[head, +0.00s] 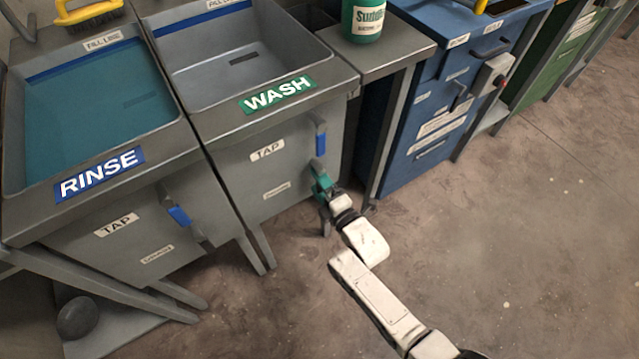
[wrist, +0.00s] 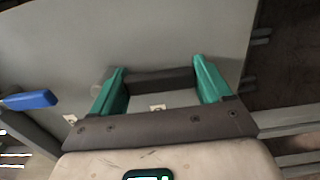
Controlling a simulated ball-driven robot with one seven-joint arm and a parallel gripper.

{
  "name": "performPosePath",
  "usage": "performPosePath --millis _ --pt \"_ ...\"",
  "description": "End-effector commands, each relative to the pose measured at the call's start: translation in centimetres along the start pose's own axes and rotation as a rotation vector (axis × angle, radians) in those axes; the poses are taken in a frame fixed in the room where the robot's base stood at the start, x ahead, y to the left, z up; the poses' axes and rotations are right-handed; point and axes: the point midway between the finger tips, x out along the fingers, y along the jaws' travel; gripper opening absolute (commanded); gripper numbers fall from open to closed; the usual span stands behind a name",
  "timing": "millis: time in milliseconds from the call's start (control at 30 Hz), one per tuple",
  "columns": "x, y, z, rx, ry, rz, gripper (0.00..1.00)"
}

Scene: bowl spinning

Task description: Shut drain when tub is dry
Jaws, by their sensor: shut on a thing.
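The wash tub (head: 235,62) shows a bare grey floor with a dark slot; I see no standing water in it. Below it, a blue tap lever (head: 320,139) hangs upright on the front panel, and it also shows in the wrist view (wrist: 30,100). My gripper (head: 321,184) is at the lower right of that panel, beside the small lower label (head: 277,190). In the wrist view, its green fingers (wrist: 160,85) are shut on a dark grey handle (wrist: 152,80). The head view mostly hides this handle behind my gripper.
The rinse tub (head: 85,100) at left holds teal water and has its own blue lever (head: 179,215). A green bottle (head: 364,20) stands on the side shelf right of the wash tub. A blue cabinet (head: 440,110) stands beyond. The floor at right is clear.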

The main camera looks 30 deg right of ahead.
Motion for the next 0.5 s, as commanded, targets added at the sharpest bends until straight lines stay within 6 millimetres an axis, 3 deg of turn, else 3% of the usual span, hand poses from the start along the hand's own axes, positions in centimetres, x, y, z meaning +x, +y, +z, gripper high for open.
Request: performPosePath --millis 33,67,267,500 --pt "-0.06 -0.13 -0.03 -0.006 0.001 -0.004 0.23" --pt "-0.06 -0.13 -0.03 -0.005 0.001 -0.004 0.81" --pt "-0.04 -0.08 0.0 -0.003 0.0 -0.002 0.99" --pt "-0.12 -0.04 0.02 -0.001 0.0 -0.001 0.99"
